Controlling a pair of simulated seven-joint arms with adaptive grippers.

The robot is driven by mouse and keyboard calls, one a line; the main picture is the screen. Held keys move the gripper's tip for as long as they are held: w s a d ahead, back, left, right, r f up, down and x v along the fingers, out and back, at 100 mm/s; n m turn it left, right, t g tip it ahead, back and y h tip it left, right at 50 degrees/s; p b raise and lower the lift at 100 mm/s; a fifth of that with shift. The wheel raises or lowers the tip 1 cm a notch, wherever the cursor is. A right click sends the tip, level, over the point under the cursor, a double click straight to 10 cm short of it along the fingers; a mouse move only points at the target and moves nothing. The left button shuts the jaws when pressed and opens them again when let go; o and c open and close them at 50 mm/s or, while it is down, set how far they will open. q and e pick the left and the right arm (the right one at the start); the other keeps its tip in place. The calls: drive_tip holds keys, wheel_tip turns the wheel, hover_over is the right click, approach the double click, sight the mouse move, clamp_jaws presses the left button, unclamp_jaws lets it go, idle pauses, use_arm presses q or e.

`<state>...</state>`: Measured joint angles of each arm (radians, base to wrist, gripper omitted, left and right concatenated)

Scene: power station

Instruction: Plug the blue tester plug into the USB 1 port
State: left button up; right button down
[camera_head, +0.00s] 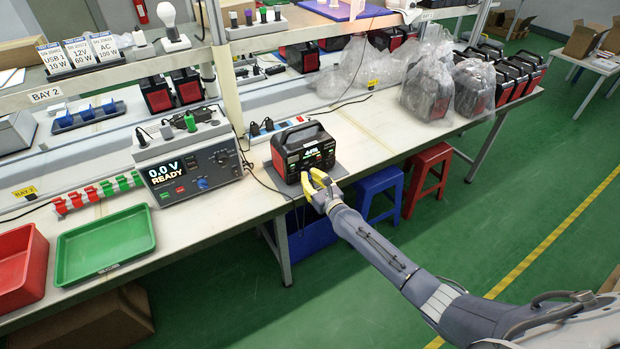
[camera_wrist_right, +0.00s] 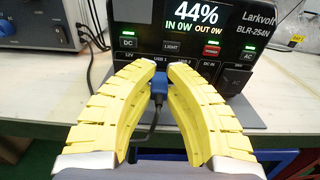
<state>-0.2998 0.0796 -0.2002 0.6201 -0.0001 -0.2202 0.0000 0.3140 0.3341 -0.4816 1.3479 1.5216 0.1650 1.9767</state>
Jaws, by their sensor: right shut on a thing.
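The black and red power station (camera_head: 303,146) stands on a grey mat at the bench's front edge. My right gripper (camera_head: 316,182) has yellow fingers and is at the station's front face. In the right wrist view, its fingertips (camera_wrist_right: 158,76) are closed on the blue tester plug (camera_wrist_right: 158,86), whose dark cable hangs down between the fingers. The plug is at the lower front panel (camera_wrist_right: 185,38), just below the USB 1 label. The fingers and plug hide the port, so I cannot tell whether the plug is in it. My left gripper is not in view.
The grey tester (camera_head: 188,165) reads 0.0 V READY, left of the station. A green tray (camera_head: 105,245) and a red tray (camera_head: 22,270) lie at the left. Bagged stations (camera_head: 428,88) stand further right. Blue (camera_head: 380,185) and red (camera_head: 428,170) stools are beside the bench.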

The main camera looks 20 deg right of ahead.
drive_tip(key=shift+w, duration=0.2)
idle(0.6)
drive_tip(key=c, duration=1.4)
unclamp_jaws()
drive_tip(key=shift+o, duration=0.2)
drive_tip(key=v, duration=1.2)
